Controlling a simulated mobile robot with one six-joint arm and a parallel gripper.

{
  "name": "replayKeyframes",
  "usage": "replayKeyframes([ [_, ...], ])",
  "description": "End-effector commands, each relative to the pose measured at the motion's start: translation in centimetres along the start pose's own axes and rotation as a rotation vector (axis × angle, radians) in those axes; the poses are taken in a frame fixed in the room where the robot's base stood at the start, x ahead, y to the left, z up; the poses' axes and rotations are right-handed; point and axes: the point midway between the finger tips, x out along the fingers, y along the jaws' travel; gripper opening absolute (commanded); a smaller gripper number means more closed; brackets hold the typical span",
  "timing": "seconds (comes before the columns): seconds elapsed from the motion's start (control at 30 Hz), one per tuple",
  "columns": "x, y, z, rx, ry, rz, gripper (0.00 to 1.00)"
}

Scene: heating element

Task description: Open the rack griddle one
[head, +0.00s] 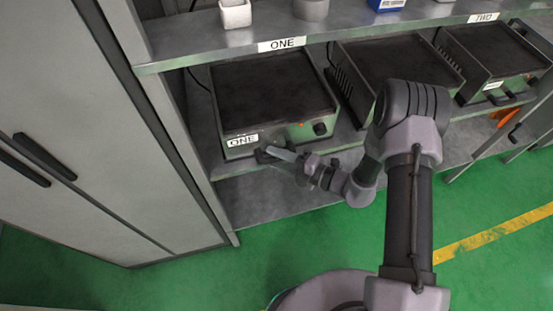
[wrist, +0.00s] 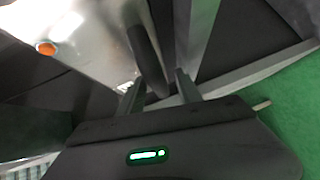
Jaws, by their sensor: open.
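Griddle one (head: 270,88) is a dark flat plate on a metal body, on the rack's middle shelf under the "ONE" sign (head: 282,44). Its front carries a "ONE" label (head: 242,140) and a black knob (head: 320,128). My gripper (head: 272,153) is at the front edge of this griddle, just below and right of its label. In the wrist view, my gripper (wrist: 160,88) is open, and a dark handle-like bar (wrist: 148,50) reaches down between its fingers. I cannot tell whether the fingers touch it. The griddle's front panel (wrist: 95,35) fills the upper left there.
More griddles (head: 400,68) stand to the right on the same shelf, one under the "TWO" sign (head: 484,17). A grey cabinet (head: 70,130) with dark handles stands close on the left. The green floor (head: 180,285) in front is clear.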

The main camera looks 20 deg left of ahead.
Motion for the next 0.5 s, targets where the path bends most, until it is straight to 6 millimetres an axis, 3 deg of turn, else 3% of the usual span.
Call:
replayKeyframes([
  [0.23,0.08,0.04,0.00,0.000,0.000,0.000,0.41],
  [0.43,0.06,0.03,-0.01,0.000,0.000,0.000,0.02],
  [0.5,0.06,0.03,-0.01,0.000,0.000,0.000,0.00],
])
